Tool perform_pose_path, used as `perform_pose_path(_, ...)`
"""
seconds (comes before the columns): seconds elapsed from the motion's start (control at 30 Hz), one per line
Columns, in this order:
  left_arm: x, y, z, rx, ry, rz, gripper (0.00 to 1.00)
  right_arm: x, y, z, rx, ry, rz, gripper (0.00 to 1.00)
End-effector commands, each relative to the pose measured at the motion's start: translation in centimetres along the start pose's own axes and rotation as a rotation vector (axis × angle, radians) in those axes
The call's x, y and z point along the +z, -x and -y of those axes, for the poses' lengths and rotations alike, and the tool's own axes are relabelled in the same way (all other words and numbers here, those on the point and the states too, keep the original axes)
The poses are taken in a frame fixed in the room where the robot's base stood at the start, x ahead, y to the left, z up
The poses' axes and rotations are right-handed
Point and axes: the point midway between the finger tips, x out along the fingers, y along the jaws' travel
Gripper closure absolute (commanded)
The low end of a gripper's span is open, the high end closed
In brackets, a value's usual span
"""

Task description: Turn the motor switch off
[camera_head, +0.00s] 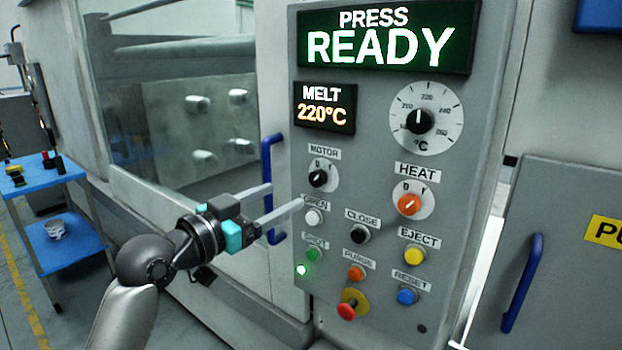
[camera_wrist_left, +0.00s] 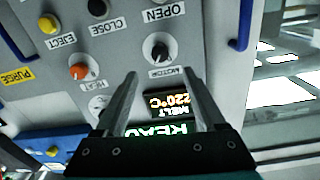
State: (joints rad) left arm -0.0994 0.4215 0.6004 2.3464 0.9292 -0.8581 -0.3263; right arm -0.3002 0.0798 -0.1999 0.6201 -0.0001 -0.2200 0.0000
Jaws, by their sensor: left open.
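The motor switch (camera_head: 318,179) is a black rotary knob on a white dial marked 0 and I, under the MOTOR label on the grey press panel. Its pointer is too small to read surely. In the left wrist view, which is upside down, the motor switch (camera_wrist_left: 160,52) lies just past the fingertips, roughly centred between them. My left gripper (camera_head: 287,196) is open and empty, pointing at the panel just left of and slightly below the switch in the head view. Its two fingers also show in the left wrist view (camera_wrist_left: 160,75). They appear apart from the knob. My right gripper is not in view.
The orange heat knob (camera_head: 408,205) sits right of the motor switch. The white OPEN button (camera_head: 314,217) is just below it, and several other buttons are lower. A blue door handle (camera_head: 268,165) stands close beside the left fingers. The temperature dial (camera_head: 420,121) is above right.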

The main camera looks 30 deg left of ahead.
Motion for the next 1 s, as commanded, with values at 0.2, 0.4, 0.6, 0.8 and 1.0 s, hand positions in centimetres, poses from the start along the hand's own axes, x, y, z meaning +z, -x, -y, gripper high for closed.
perform_pose_path(0.2,-0.1,-3.4,0.1,0.0,0.005,-0.002,0.28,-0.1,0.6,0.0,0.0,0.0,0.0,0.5)
perform_pose_path(0.4,-0.1,-6.4,0.1,0.0,0.005,-0.001,0.28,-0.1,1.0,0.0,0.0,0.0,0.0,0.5)
perform_pose_path(0.6,0.0,-8.7,0.1,-0.001,0.003,0.0,0.28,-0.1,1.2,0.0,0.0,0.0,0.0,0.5)
perform_pose_path(0.8,0.0,-9.7,0.0,0.0,0.002,0.0,0.28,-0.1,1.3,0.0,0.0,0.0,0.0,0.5)
perform_pose_path(1.0,0.1,-9.8,0.0,0.0,0.001,0.0,0.28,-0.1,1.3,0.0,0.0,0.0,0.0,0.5)
